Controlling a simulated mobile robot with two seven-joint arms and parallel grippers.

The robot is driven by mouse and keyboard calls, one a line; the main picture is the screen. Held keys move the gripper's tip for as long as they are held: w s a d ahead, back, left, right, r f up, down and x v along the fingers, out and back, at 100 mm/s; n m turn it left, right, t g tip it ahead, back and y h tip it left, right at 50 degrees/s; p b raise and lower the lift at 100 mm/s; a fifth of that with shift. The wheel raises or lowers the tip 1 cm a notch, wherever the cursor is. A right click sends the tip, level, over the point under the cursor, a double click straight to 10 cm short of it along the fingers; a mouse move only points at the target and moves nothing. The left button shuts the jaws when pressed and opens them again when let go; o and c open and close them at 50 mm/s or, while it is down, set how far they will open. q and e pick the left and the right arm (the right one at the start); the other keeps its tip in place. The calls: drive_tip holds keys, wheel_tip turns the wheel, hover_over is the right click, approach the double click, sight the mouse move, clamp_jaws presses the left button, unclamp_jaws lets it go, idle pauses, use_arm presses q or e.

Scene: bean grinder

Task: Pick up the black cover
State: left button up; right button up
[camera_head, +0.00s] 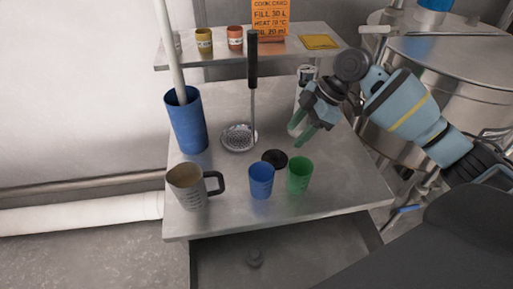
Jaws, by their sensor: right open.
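The black cover (275,158) is a small dark disc lying flat on the metal table, behind the blue and green cups. My right gripper (308,133) comes in from the right, with green fingers pointing down and to the left. It is open and above the table, behind and to the right of the cover, apart from it in the picture. Its exact height is hard to tell. My left gripper is not in view.
A blue cup (261,182) and green cup (298,177) stand in front of the cover. A mug (188,187), tall blue container (187,125) and black-handled skimmer (238,139) are left. A pale cylinder (302,98) stands behind my gripper. A metal vat (440,70) is right.

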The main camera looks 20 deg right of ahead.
sight(276, 152)
drive_tip(key=shift+w+a+r, duration=0.2)
drive_tip(key=shift+w+a, duration=0.25)
drive_tip(key=shift+w, duration=0.05)
drive_tip(key=shift+f, duration=0.1)
drive_tip(key=shift+x, duration=1.2)
drive_tip(key=shift+s+x, duration=0.15)
drive_tip(key=shift+x, duration=1.15)
drive_tip(key=shift+s+x, duration=0.2)
drive_tip(key=shift+x, duration=1.05)
clamp_jaws()
wheel_tip(276, 152, up, 10)
drive_tip(key=shift+p, duration=0.3)
